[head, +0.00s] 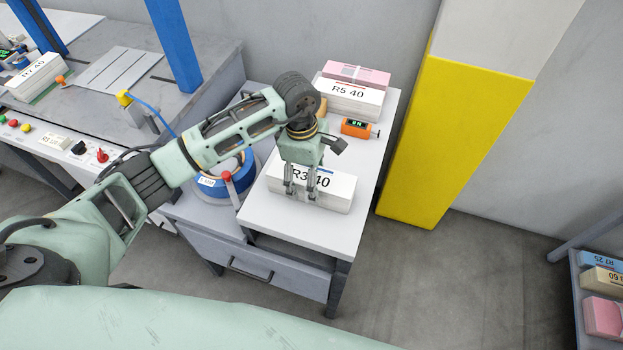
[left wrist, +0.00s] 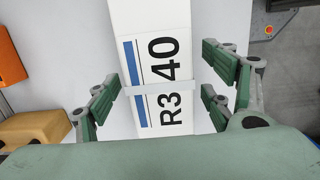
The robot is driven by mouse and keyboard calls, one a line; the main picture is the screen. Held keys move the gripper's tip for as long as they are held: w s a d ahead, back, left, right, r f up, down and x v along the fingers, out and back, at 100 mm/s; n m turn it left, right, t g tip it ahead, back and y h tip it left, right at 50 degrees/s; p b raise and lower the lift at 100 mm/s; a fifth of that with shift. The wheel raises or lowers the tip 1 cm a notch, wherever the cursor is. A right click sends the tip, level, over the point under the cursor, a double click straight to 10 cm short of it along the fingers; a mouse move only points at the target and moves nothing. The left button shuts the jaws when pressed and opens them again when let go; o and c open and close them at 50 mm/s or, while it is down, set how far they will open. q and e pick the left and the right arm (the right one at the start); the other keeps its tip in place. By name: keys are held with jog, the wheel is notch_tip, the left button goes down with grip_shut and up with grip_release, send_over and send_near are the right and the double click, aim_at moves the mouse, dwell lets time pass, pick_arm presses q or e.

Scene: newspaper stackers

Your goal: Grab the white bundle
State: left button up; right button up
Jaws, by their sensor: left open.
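A white bundle labelled R3 40 (head: 335,192) lies flat on the small white-topped table (head: 282,226). It has a blue stripe and a pale strap across it. My left gripper (head: 302,197) points down at this bundle, and its fingers hide part of the label. In the left wrist view the bundle (left wrist: 148,50) lies between the open fingers of the gripper (left wrist: 170,90), with gaps on both sides. My right gripper does not show.
An orange device (head: 357,128) sits on the table behind the near bundle. A blue roll (head: 215,185) stands left of the table. A yellow pillar (head: 445,140) stands to the right. A shelf with bundles (head: 603,315) is at the far right. Open floor lies between.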

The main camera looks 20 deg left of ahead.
pick_arm(q)
jog(key=shift+f, duration=0.1)
jog(key=shift+c, duration=0.4)
grip_shut()
jog(key=shift+w, duration=0.15)
dwell(0.4)
